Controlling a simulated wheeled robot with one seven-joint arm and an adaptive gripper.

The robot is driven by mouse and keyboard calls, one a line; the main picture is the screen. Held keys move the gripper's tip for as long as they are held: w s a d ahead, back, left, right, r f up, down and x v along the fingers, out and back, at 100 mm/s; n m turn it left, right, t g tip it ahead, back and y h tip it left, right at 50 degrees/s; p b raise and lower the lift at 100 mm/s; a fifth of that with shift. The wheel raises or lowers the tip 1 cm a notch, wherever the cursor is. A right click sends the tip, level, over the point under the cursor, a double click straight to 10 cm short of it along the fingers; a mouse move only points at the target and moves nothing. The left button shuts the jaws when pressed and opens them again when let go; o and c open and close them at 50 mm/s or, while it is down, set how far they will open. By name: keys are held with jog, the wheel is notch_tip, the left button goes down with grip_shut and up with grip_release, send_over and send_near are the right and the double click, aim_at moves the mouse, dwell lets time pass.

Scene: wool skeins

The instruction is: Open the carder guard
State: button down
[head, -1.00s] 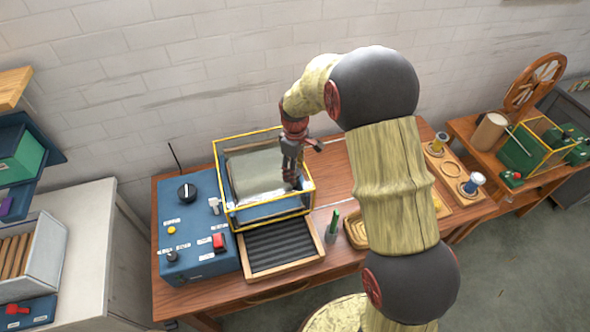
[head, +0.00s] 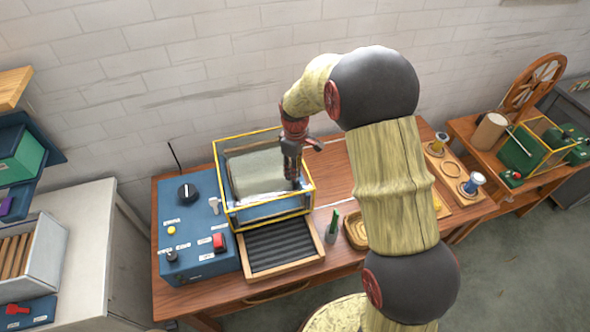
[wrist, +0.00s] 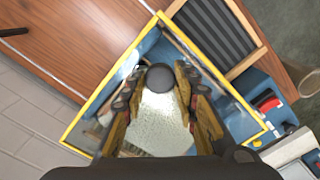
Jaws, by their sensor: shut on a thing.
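The carder guard (head: 313,196) is a clear box with yellow edges at the left of the wooden bench. It sits down over the carder, and a pale bed (head: 256,172) shows through it. My gripper (head: 293,183) points down at the guard's right part. In the wrist view, a dark round knob (wrist: 160,79) lies between the fingertips, and my gripper is shut on it. The yellow frame (wrist: 103,90) surrounds the fingers in that view. In the head view the knob is hidden by the fingers.
A blue control box (head: 190,245) with a black dial and a red switch stands left of the guard. A ribbed black tray (head: 279,247) lies in front of it. A wall is behind.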

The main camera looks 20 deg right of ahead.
dwell(0.4)
jog(key=d, duration=3)
jog(key=shift+p, duration=0.3)
jog(key=c, duration=1.4)
grip_release()
jog(key=shift+r, duration=0.1)
notch_tip(320, 180, up, 12)
jog(key=shift+f, duration=0.1)
